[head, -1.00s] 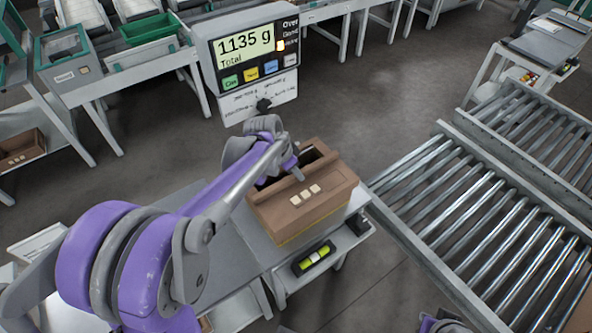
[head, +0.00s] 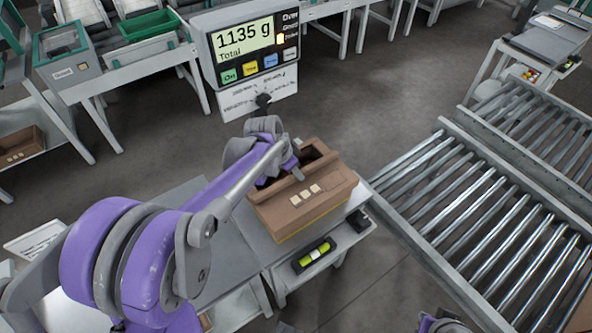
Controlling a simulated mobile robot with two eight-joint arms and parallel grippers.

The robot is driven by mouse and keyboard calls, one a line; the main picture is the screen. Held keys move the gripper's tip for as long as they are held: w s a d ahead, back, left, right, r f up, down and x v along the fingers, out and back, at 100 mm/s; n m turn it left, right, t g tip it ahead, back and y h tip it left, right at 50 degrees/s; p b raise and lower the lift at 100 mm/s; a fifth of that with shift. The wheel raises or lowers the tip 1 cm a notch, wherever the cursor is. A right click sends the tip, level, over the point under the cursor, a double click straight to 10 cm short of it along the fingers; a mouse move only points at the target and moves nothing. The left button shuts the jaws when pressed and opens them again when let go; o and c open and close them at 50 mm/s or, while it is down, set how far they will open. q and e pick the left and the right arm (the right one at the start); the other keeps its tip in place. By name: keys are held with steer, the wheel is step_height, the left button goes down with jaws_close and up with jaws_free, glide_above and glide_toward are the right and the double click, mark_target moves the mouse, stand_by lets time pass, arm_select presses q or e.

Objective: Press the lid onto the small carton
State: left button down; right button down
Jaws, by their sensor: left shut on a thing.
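A small brown carton (head: 305,209) with three pale square labels on its near face stands on the bench at the centre. Its top shows a brown raised strip and dark gaps beside it. I cannot clearly tell the lid from the carton body. My left gripper (head: 297,174) reaches down to the top of the carton and is shut on a brown part there, which looks like the lid; its own wrist partly hides the contact. My right gripper is not in view; only a bit of my right arm shows at the bottom edge.
A scale display (head: 249,45) reading 1135 g stands behind the carton. A roller conveyor (head: 480,225) runs at the right. A green tray (head: 147,27) sits far left. Open floor lies behind.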

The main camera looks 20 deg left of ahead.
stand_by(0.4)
arm_select(q)
steer(key=c, duration=0.7)
jaws_free()
steer(key=shift+f, duration=0.1)
steer(key=shift+o, duration=0.2)
steer(key=c, duration=0.3)
steer(key=shift+r+p, duration=2.9)
steer(key=shift+r, duration=1.15)
